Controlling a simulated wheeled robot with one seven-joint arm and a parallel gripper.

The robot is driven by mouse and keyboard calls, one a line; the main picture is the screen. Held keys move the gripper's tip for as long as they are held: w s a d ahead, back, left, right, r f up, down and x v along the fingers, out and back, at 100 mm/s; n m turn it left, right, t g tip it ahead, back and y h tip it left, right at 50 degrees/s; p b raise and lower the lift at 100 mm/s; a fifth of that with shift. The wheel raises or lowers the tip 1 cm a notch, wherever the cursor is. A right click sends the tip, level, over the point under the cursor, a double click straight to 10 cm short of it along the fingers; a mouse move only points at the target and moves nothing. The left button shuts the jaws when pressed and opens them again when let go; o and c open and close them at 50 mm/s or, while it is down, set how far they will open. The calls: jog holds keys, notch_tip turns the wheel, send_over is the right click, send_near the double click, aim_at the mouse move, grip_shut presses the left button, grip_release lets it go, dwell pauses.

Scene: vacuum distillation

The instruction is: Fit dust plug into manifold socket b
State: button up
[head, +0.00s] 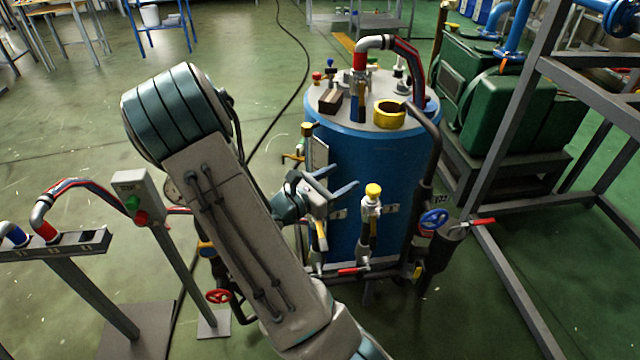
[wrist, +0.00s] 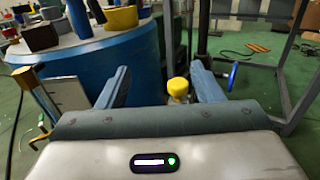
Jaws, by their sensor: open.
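A yellow cap, which looks like the dust plug (head: 373,190), sits on top of a white and metal valve fitting in front of the blue tank. In the wrist view the yellow dust plug (wrist: 178,86) shows between my two fingers, beyond them. My gripper (head: 347,177) is open and empty, just left of the plug and apart from it; it also shows in the wrist view (wrist: 161,82). The likely manifold (head: 68,247) is a grey bar on a post at the far left, with hose ends and dark square openings on top. I cannot read which socket is b.
The blue tank (head: 350,165) stands behind my gripper, with a yellow ring (head: 389,114) and hose on its lid. A blue handwheel (head: 434,219) and dark pipe stand right of the plug. A switch box (head: 139,197) on a post stands between manifold and arm.

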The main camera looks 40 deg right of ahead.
jog(key=s+d+r, duration=0.3)
jog(key=s, duration=0.2)
jog(key=shift+s+r, duration=0.25)
jog(key=shift+r, duration=0.1)
jog(key=shift+a, duration=0.1)
jog(key=s+a+r+m+g+y+p, duration=0.2)
jog(key=s+a+m+y+p, duration=0.1)
jog(key=a+m+y, duration=0.25)
jog(key=s+a+r+m+g+y+p, duration=0.1)
jog(key=s+a+r+m+y+p, duration=0.25)
jog(key=a+m, duration=0.3)
jog(key=w+a+r+m+t+y+p, duration=0.2)
jog(key=a+r+m+t+y, duration=0.1)
jog(key=a, duration=0.6)
jog(key=w+a+r+m+t+y+p, duration=0.1)
jog(key=a+r+m+t+y+p, duration=0.1)
jog(key=a+r+y, duration=0.4)
jog(key=a+r+t+p, duration=0.1)
jog(key=a, duration=0.3)
jog(key=shift+w+a+r+m, duration=0.15)
jog(key=shift+w+a+m, duration=0.1)
jog(key=shift+w+m, duration=0.15)
